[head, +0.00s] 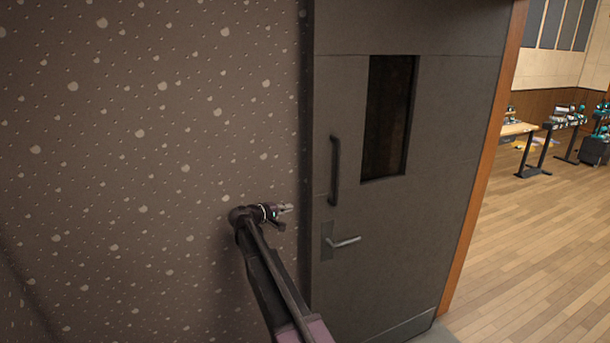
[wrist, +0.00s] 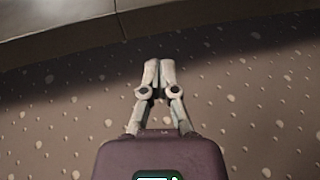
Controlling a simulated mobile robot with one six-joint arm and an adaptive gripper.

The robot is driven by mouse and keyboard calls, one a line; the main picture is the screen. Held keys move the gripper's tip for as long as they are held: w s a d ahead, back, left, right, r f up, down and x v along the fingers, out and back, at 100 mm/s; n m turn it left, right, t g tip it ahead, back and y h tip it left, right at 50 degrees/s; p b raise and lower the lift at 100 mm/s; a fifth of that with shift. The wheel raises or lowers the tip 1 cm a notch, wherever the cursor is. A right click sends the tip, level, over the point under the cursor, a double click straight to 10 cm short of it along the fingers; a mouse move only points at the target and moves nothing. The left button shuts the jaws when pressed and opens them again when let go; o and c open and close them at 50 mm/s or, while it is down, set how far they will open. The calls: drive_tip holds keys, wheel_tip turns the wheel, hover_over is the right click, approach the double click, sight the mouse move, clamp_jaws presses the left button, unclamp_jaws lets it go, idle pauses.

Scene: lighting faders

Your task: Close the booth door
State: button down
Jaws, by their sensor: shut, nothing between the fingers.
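The booth door (head: 440,150) is a dark grey door with a narrow dark window (head: 388,115), a vertical pull handle (head: 334,170) and a lever handle (head: 346,242) below it. An orange-brown wooden edge (head: 487,160) runs along its right side. I cannot tell from these views how far open the door stands. My gripper (head: 287,209) is in front of the speckled wall, left of the door and its handles, and appears apart from them. In the wrist view my gripper (wrist: 159,66) is shut and empty, with its fingertips together.
The speckled brown wall (head: 140,140) fills the left of the head view and lies behind the fingers in the wrist view. On the right is open wooden floor (head: 540,270). Farther back stand a table (head: 518,129), stands with equipment and a dark case (head: 594,150).

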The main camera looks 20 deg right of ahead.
drive_tip(key=w+r+n+t+h+p, duration=0.1)
drive_tip(key=w+r, duration=0.4)
drive_tip(key=shift+w+a+r+h, duration=0.15)
drive_tip(key=shift+a+r+h, duration=0.1)
drive_tip(key=shift+r+h, duration=0.15)
drive_tip(key=shift+d, duration=0.15)
drive_tip(key=d, duration=0.9)
drive_tip(key=shift+s, duration=0.2)
drive_tip(key=shift+d, duration=0.1)
